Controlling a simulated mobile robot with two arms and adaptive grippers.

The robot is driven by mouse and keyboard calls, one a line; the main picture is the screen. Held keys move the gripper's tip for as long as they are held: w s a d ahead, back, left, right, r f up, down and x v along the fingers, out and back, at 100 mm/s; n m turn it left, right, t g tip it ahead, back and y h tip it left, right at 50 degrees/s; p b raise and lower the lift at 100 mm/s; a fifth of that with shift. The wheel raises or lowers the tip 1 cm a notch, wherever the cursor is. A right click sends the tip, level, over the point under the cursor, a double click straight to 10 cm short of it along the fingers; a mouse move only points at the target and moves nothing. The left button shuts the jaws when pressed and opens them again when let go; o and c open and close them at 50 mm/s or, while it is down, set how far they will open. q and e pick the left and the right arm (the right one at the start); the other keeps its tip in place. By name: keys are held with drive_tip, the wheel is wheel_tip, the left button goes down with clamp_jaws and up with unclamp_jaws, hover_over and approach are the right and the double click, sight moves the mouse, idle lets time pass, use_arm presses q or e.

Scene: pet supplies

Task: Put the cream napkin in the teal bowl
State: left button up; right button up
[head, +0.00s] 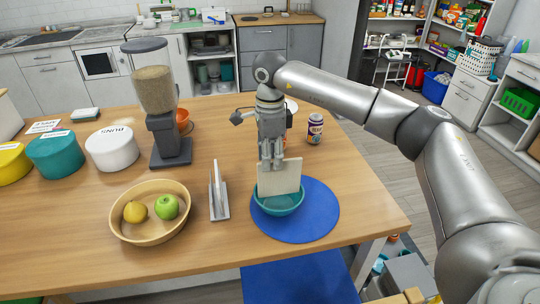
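The cream napkin (280,178) hangs upright from my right gripper (271,163), which is shut on its top edge. The teal bowl (279,205) sits on a round blue mat (318,211) near the table's right front. The napkin is directly over the bowl, and its lower edge overlaps the bowl's opening in the picture. I cannot tell whether it touches the inside of the bowl. My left gripper is not in view.
A napkin holder (219,202) stands just left of the bowl. Further left is a wooden bowl (120,222) with a lemon and a green apple. Behind are a cereal dispenser (164,130), canisters (113,150) and a jar (315,129). The mat's right side is clear.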

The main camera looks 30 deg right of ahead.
drive_tip(key=shift+r, duration=0.1)
drive_tip(key=shift+r, duration=0.25)
wheel_tip(320, 180, up, 13)
drive_tip(key=b, duration=0.1)
drive_tip(key=shift+f+b, duration=0.2)
drive_tip(key=shift+b, duration=0.15)
